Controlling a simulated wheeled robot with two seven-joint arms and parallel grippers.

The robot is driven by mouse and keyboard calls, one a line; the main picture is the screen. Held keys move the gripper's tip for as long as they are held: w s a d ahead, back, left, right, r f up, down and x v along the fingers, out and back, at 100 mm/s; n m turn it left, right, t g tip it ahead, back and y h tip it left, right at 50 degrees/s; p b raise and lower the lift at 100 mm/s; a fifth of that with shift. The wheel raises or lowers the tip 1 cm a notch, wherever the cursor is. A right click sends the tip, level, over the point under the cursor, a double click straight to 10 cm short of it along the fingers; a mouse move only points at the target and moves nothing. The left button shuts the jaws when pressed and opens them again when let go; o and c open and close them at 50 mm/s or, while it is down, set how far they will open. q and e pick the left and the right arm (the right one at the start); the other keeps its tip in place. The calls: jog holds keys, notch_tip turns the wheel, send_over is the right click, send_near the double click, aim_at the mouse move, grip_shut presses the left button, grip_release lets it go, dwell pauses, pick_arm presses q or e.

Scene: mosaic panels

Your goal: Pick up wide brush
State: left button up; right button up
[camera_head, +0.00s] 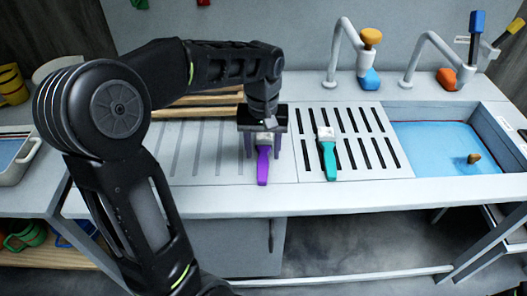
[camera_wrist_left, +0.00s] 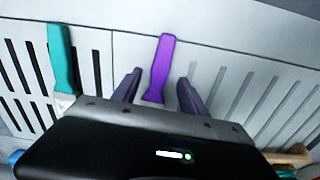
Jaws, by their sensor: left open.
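A brush with a purple handle (camera_head: 263,167) lies on the slatted counter, handle toward the front. A teal-handled brush (camera_head: 328,160) with a pale head lies to its right. I cannot tell which of the two is the wide one. My left gripper (camera_head: 262,148) is open above the purple brush, one finger on each side of it. In the left wrist view the purple handle (camera_wrist_left: 161,62) shows between the fingers (camera_wrist_left: 158,84), and the teal handle (camera_wrist_left: 62,58) is outside them at left. The purple brush's head is mostly hidden by the gripper. My right gripper is not in view.
A sink basin with blue water (camera_head: 430,143) is at the right, with two taps behind the counter. Wooden slats (camera_head: 200,107) lie behind my left arm. A white tray (camera_head: 14,170) stands at the far left. The counter's front strip is clear.

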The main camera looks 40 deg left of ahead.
aim_at(263, 163)
pick_arm(q)
notch_tip(263, 163, down, 4)
jog(key=shift+r, duration=0.2)
jog(key=shift+c, duration=0.3)
grip_shut()
dwell(0.6)
